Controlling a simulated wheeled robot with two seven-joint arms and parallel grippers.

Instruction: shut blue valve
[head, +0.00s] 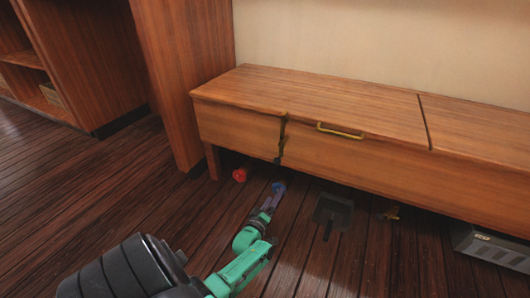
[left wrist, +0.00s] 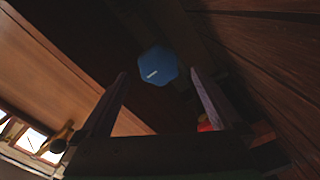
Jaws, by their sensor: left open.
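The blue valve (head: 279,187) is low down, under the front edge of the wooden bench. In the left wrist view its blue knob (left wrist: 158,67) is many-sided with a small white mark, and it lies ahead of and between my two fingers. My left gripper (head: 273,196) reaches in from below and is open. Its fingers (left wrist: 158,82) stand apart on either side of the knob's line; I cannot tell whether they touch it. A red valve (head: 239,175) sits to the left of the blue one, and a bit of red (left wrist: 205,126) shows behind the right finger. My right gripper is not in view.
The wooden bench (head: 350,145) with a yellow handle (head: 340,131) overhangs the valves. A dark dustpan-like object (head: 333,212), a small yellow object (head: 391,212) and a grey box (head: 492,248) lie to the right. A wooden post (head: 190,70) stands left. The floor at left is clear.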

